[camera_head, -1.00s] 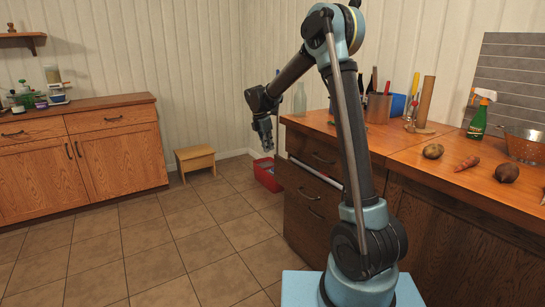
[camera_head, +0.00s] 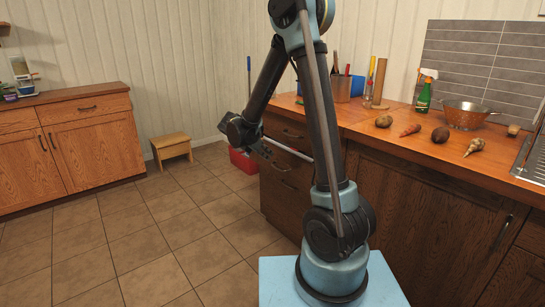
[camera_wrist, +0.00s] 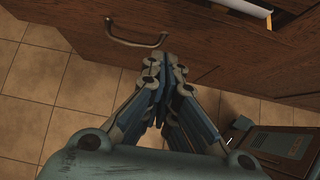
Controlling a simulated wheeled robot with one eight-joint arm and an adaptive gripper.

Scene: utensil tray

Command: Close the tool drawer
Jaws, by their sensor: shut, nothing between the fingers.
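The tool drawer (camera_head: 284,164) is in the wooden cabinet at the middle right. Its pale top edge shows in the head view, and it stands part open. In the wrist view, a narrow opening at the top right shows white and orange contents (camera_wrist: 245,8). A metal handle (camera_wrist: 137,38) sits on a dark wooden front there. My gripper (camera_head: 265,154) is shut and empty, in front of the cabinet's left end. In the wrist view its fingertips (camera_wrist: 164,66) lie just below and right of the handle; I cannot tell whether they touch the wood.
A red box (camera_head: 243,160) stands on the floor behind my gripper, beside the cabinet. A small stool (camera_head: 172,142) stands by the wall. Vegetables and a copper colander (camera_head: 466,112) sit on the counter.

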